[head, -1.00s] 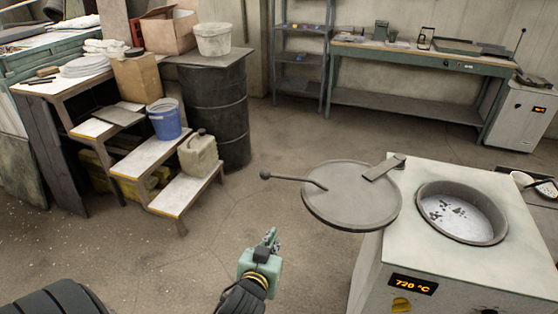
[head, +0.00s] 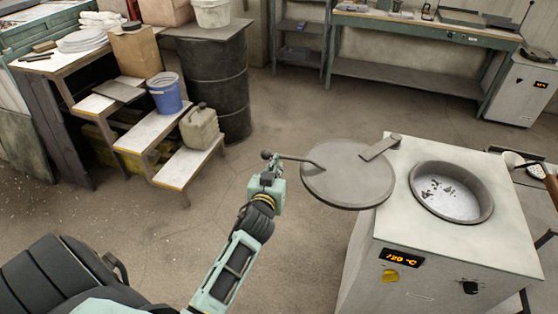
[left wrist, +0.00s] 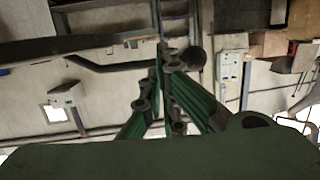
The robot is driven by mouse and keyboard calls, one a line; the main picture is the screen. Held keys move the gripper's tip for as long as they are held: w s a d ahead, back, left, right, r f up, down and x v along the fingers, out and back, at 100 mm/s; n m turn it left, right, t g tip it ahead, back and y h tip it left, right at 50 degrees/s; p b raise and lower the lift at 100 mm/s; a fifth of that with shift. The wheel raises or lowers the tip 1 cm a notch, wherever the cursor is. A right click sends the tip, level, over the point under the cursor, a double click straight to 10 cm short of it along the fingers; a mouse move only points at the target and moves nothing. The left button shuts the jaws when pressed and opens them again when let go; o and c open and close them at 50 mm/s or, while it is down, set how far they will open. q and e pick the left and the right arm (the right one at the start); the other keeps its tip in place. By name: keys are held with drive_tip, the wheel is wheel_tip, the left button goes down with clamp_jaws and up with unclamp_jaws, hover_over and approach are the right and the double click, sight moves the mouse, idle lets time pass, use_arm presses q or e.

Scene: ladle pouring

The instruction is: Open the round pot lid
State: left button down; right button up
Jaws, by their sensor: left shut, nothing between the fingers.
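The round grey lid (head: 347,178) is swung off to the left of the pot (head: 451,192), which stands uncovered in the top of the pale furnace box (head: 450,240). The lid hangs out past the box's left edge on a flat hinge arm (head: 380,147). Its thin rod handle (head: 298,158) points left and ends in a dark ball knob. My left gripper (head: 270,170) is shut and empty, right at the knob end. In the left wrist view the closed fingers (left wrist: 160,85) overlap the rod beside the knob (left wrist: 195,60); contact cannot be told. My right gripper is out of view.
A stepped stand with a blue bucket (head: 167,93) and a canister (head: 199,127) stands at left, beside a dark drum (head: 212,90). A workbench (head: 425,50) lines the back. The floor between is clear.

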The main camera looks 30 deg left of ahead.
sight(280, 157)
use_arm(q)
drive_tip(key=shift+x, duration=1.6)
drive_tip(key=shift+p, duration=0.3)
drive_tip(key=shift+w+a, duration=0.2)
drive_tip(key=shift+w, duration=0.05)
drive_tip(key=w+a+m+h+b, duration=0.1)
drive_tip(key=w+a+b, duration=0.1)
drive_tip(key=w+a, duration=0.7)
drive_tip(key=shift+w+a+h, duration=0.3)
drive_tip(key=shift+w+a, duration=0.05)
drive_tip(key=shift+s, duration=0.1)
